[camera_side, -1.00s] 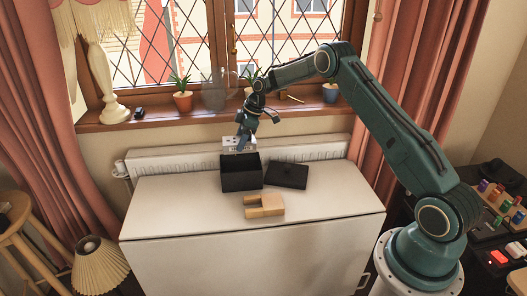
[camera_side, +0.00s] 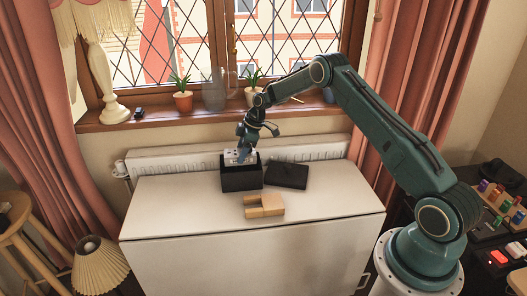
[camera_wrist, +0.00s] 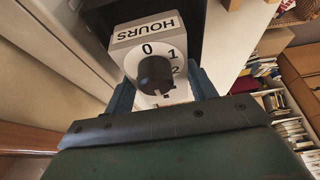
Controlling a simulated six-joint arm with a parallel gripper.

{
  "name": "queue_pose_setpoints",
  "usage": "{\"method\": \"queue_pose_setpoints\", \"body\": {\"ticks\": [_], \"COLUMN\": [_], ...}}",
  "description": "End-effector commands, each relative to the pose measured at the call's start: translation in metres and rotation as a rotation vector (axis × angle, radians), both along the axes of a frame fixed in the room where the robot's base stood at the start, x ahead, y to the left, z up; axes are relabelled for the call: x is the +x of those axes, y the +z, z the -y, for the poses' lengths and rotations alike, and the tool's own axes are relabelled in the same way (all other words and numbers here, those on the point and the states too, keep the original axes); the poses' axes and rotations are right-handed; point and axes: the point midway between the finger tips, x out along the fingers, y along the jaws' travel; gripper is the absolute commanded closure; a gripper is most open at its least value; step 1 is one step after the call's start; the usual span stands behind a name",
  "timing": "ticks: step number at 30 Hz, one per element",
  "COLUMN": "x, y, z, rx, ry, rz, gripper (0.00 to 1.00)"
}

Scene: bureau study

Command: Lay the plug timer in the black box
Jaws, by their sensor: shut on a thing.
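The plug timer (camera_wrist: 150,50) is a white block with a black dial and the word HOURS, seen close up in the wrist view. My gripper (camera_wrist: 165,90) is shut on it, one finger on each side. In the side view my gripper (camera_side: 241,153) is at the mouth of the open black box (camera_side: 242,181), and the white timer (camera_side: 231,155) shows just at the box's rim. The box stands upright on the white cabinet top. Its inside is mostly hidden by the gripper and timer, so I cannot tell whether the timer touches the bottom.
A flat black lid (camera_side: 287,175) lies right of the box. A light wooden U-shaped block (camera_side: 264,206) lies in front. A radiator (camera_side: 180,162) and a windowsill with potted plants (camera_side: 182,93) are behind. The cabinet top (camera_side: 335,195) is clear at left and right.

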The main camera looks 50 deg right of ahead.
Motion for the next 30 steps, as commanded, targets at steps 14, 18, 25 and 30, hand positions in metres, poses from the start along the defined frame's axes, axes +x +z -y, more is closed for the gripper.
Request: {"method": "queue_pose_setpoints", "body": {"ticks": [14, 18, 25, 30], "x": [0.0003, 0.0002, -0.0001, 0.0], "y": [-0.0004, -0.0005, -0.0011, -0.0009], "z": [0.0001, 0.0001, 0.0, 0.0], "rx": [0.0, -0.001, 0.001, 0.0], "ry": [0.0, 0.0, -0.001, 0.0], "rz": [0.001, 0.001, -0.001, 0.0], "gripper": [0.18, 0.18, 0.18, 0.18]}}
